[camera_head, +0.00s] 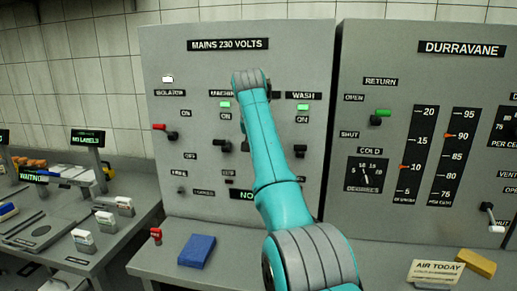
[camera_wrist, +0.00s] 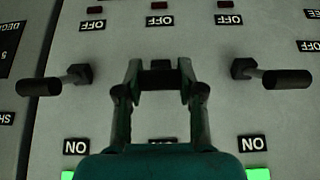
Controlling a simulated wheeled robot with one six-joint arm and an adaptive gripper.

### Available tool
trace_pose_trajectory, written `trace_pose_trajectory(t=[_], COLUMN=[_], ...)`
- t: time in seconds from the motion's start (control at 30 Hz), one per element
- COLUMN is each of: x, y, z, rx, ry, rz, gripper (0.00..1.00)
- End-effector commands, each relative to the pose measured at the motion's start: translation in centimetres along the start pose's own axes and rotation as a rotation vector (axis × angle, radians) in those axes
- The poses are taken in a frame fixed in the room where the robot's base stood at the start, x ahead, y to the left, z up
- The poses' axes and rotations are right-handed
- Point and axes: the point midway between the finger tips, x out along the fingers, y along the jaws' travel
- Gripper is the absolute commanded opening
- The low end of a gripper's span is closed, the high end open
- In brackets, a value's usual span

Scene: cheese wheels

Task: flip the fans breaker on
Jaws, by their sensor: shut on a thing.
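The grey mains panel (camera_head: 176,85) stands upright, headed "MAINS 230 VOLTS". In the wrist view, where the panel appears upside down, my gripper (camera_wrist: 160,82) is at the middle breaker, between two other levers. It is shut on a dark lever (camera_wrist: 160,76), seen only in part between the fingers. The lever's exact position is unclear. The OFF label (camera_wrist: 160,20) is above it in that view; ON is mostly hidden.
The lever on one side (camera_wrist: 40,87) and the lever on the other (camera_wrist: 287,79) stick out close to my gripper. Green lamps show above the left breaker (camera_head: 225,105) and the WASH breaker (camera_head: 303,107). A red-handled isolator (camera_head: 159,127) is farther left. A blue block (camera_head: 196,251) lies on the ledge.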

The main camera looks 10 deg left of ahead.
Motion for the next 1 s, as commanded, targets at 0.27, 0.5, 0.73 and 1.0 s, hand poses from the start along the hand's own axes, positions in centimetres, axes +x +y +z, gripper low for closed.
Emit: trace_pose_trajectory(t=[0.27,0.5,0.73,1.0], x=[-0.18,-0.16,-0.16,-0.19], y=[0.00,0.00,0.01,0.01], z=[-0.14,-0.14,-0.15,-0.17], rx=[0.000,0.000,0.000,0.000], ry=[-0.041,-0.048,-0.047,-0.047], rz=[0.000,0.000,0.000,0.000], gripper=[0.00,0.00,0.00,0.65])
